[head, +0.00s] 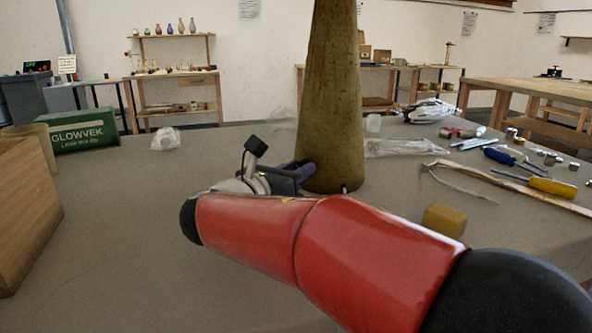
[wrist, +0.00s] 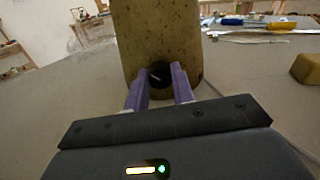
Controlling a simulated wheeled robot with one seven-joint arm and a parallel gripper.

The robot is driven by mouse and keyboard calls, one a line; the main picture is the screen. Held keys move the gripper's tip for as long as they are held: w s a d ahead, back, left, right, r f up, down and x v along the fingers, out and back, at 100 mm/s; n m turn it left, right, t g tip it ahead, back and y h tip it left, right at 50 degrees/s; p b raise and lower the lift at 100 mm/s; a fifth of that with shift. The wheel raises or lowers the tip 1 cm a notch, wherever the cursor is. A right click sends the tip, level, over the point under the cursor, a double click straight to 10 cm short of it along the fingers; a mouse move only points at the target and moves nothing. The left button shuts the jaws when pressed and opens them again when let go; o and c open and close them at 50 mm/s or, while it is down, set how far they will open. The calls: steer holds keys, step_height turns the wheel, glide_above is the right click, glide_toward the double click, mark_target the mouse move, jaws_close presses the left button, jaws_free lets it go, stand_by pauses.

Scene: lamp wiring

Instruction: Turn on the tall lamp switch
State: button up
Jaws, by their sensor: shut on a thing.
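The tall lamp (head: 331,95) is a mottled tan-brown tapered column standing on the grey table; its top is cut off in the head view. The lamp body also fills the upper middle of the wrist view (wrist: 158,30). Low on its side is a dark round switch (wrist: 159,73) with a thin pale line across it. My gripper (wrist: 160,69) has its two purple fingers on either side of the switch, shut on it. In the head view my gripper (head: 302,169) is at the lamp's foot, partly hidden by my arm, and the switch is hidden there.
A yellow block (head: 444,221) lies right of the lamp. Screwdrivers (head: 553,187) and loose metal parts lie further right. A green box (head: 84,138) and a wooden box (head: 25,210) stand at the left. The table between them and the lamp is mostly clear.

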steer(key=shift+m+b, duration=0.3)
steer(key=m+b, duration=0.2)
steer(key=m, duration=0.1)
steer(key=m+b, duration=0.1)
steer(key=b, duration=0.1)
steer(key=shift+f+m, duration=0.25)
steer(key=shift+m, duration=0.05)
steer(key=m+b, duration=0.3)
steer(key=m, duration=0.1)
steer(key=shift+d+r+m+b, duration=0.1)
steer(key=shift+r+m+b, duration=0.05)
steer(key=shift+m+b, duration=0.2)
steer(key=shift+m, duration=0.25)
steer(key=o, duration=1)
steer(key=shift+s, duration=0.15)
steer(key=v, duration=0.7)
steer(key=shift+s+a, duration=0.25)
steer(key=shift+a, duration=0.05)
